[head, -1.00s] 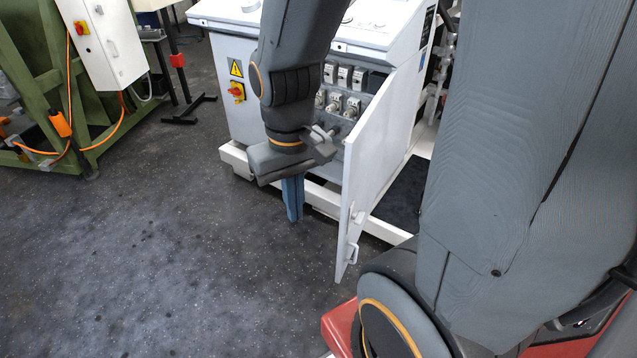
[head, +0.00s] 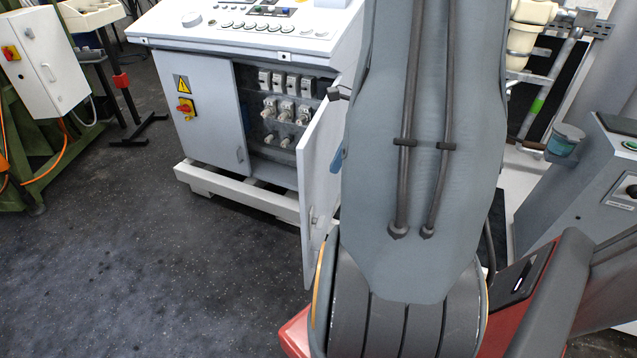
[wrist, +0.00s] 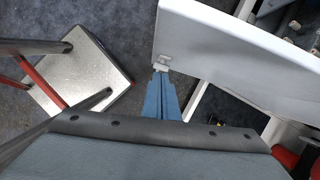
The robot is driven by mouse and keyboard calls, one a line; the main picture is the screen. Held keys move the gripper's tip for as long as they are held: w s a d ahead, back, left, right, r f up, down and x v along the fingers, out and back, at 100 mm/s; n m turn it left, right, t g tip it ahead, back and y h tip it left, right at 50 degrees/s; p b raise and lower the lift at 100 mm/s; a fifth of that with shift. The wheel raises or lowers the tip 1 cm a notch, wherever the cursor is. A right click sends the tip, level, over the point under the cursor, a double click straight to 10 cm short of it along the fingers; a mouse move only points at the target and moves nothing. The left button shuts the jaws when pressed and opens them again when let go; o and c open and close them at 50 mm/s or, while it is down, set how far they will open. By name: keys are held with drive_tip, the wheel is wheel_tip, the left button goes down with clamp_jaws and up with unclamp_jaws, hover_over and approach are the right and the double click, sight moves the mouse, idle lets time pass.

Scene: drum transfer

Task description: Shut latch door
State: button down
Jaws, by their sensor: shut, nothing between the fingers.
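The white latch door (head: 318,165) of the grey cabinet stands open, swung out toward me, with its outer face and a small handle (head: 311,216) showing. In the wrist view the door (wrist: 235,45) is a large white panel at upper right, with a small latch piece (wrist: 161,63) at its near corner. My gripper (wrist: 161,76) has blue fingers, closed together and empty, with tips close to that latch piece; I cannot tell whether they touch. In the head view my arm hides most of the gripper; a bit of blue (head: 337,160) shows beside the door's outer face.
The cabinet (head: 212,120) has exposed switches (head: 285,108) in its open bay and a white base frame (head: 235,199) below. A green machine (head: 40,150) stands at left. The dark floor (head: 150,260) in front is clear. A silver-topped stand (wrist: 85,75) shows in the wrist view.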

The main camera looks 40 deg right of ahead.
drive_tip(key=w+a+f+m, duration=0.1)
drive_tip(key=w+f+m, duration=0.1)
drive_tip(key=w+f, duration=0.3)
drive_tip(key=shift+s+d+x, duration=0.3)
drive_tip(key=shift+s+x, duration=0.05)
drive_tip(key=shift+x, duration=1.95)
drive_tip(key=shift+f, duration=0.15)
